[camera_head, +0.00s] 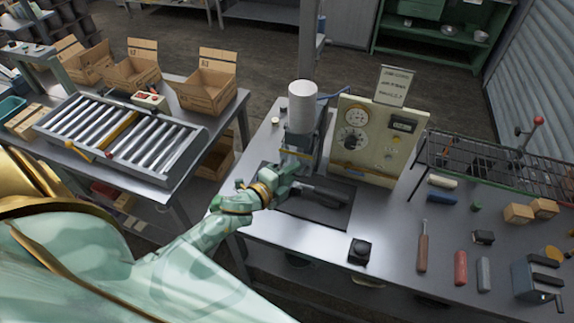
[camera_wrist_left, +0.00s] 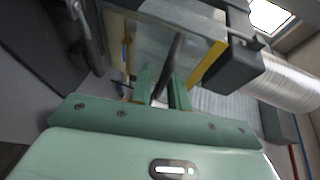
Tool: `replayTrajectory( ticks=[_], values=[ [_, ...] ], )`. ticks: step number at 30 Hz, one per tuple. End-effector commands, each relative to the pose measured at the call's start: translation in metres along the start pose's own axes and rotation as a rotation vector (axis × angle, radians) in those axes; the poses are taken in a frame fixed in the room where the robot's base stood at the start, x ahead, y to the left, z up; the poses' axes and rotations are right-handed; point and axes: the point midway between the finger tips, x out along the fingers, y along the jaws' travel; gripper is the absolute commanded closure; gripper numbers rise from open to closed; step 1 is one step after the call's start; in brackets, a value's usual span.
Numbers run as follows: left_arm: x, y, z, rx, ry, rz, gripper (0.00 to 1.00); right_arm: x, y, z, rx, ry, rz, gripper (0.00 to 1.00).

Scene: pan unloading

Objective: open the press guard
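The press (camera_head: 300,140) stands at the middle of the bench, with a white cylinder (camera_head: 302,103) on top. In the left wrist view, a clear guard panel (camera_wrist_left: 160,45) with a yellow edge strip (camera_wrist_left: 208,62) is in front of the press. My left gripper (camera_head: 292,168) is at the front of the press, small and partly merged with it in the head view. In the left wrist view, a dark upright handle bar (camera_wrist_left: 174,55) runs between its two green fingers (camera_wrist_left: 162,90), which appear closed on it. My right gripper is out of view.
A cream control panel (camera_head: 370,140) with dials stands right of the press. A black wire rack (camera_head: 490,165), a screwdriver (camera_head: 422,246) and small blocks lie further right. A roller conveyor (camera_head: 125,135) and cardboard boxes (camera_head: 207,85) are at left. The bench's front middle is mostly clear.

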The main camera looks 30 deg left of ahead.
Motion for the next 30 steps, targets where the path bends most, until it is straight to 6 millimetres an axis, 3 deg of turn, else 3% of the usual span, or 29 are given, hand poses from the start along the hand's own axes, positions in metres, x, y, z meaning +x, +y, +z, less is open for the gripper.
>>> replayTrajectory(
  ticks=[5,15,21,30],
  values=[
    [-0.018,0.002,0.000,0.000,-0.001,0.003,0.82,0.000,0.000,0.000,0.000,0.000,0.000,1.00],
    [-0.108,0.003,0.000,-0.001,0.000,0.004,0.82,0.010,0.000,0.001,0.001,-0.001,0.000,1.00],
    [-0.147,0.002,0.000,-0.001,0.000,0.002,0.82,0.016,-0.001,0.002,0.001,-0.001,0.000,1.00],
    [-0.163,0.000,0.001,0.000,0.000,0.000,0.82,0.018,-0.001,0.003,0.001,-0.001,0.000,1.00]
  ],
)
